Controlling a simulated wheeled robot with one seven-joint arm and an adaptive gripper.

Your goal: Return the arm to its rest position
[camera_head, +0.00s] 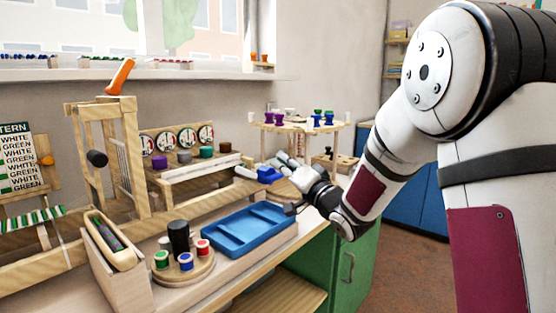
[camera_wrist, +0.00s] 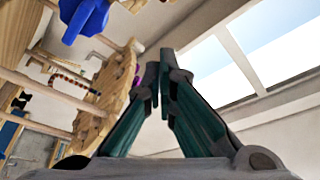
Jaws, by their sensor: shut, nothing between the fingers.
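My arm (camera_head: 375,175) reaches in from the right side of the head view, bent down toward the bench. My gripper (camera_head: 283,158) is over the right end of the bench, near the blue tray. In the wrist view my gripper (camera_wrist: 164,62) has its two dark green fingers together at the tips, with nothing between them. The wrist view is tilted and looks up past the fingers toward the wall and a window.
A blue tray (camera_head: 243,232) lies on the bench below and left of my gripper. A blue piece (camera_head: 268,175) is close beside the gripper. A raised wooden stand with colored spools (camera_head: 297,125) is behind it. A green cabinet (camera_head: 352,262) is below; floor shows at right.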

